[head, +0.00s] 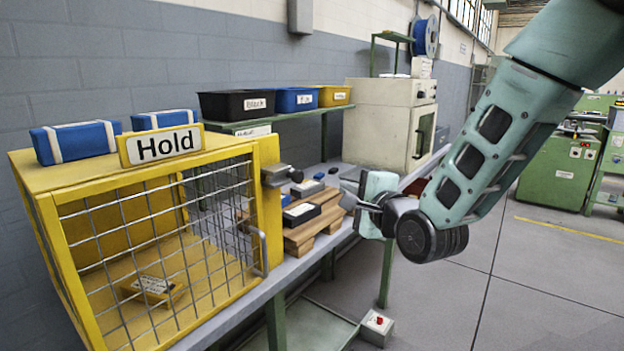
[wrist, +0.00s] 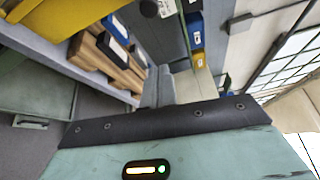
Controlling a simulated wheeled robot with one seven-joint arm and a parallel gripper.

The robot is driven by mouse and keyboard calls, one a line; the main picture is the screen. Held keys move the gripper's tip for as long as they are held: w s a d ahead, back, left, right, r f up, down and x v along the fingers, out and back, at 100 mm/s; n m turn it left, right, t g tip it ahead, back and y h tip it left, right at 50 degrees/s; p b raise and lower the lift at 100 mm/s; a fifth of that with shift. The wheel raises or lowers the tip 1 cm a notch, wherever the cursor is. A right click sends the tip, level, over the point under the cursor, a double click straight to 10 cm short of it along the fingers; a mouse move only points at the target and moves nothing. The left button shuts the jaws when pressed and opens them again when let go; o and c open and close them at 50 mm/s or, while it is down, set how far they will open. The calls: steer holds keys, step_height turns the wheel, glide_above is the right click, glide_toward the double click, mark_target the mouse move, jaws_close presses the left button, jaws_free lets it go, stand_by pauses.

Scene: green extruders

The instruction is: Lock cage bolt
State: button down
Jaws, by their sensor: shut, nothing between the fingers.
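The yellow cage (head: 270,215) stands on the bench at the left in the head view, with a "Hold" sign (head: 161,146) on its top front edge. Its wire mesh door (head: 150,250) fills the front and looks closed, with a grey handle (head: 259,250) at its right edge. The grey metal bolt (head: 280,174) with a dark knob sits on the cage's right post; I cannot tell how far its rod reaches. My gripper (head: 352,198) is shut and empty, to the right of the bolt and apart from it. The fingers (wrist: 158,88) also show in the wrist view.
A small yellow labelled item (head: 152,288) lies inside the cage. A wooden pallet (head: 315,225) with dark boxes stands on the bench between cage and gripper. Black, blue and yellow bins (head: 236,104) sit on the shelf behind. Open floor (head: 440,310) lies to the right.

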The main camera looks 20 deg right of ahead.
mark_target(287, 177)
steer(key=w+a+p, duration=0.2)
steer(key=w+a, duration=0.3)
steer(key=w, duration=0.3)
stand_by(0.6)
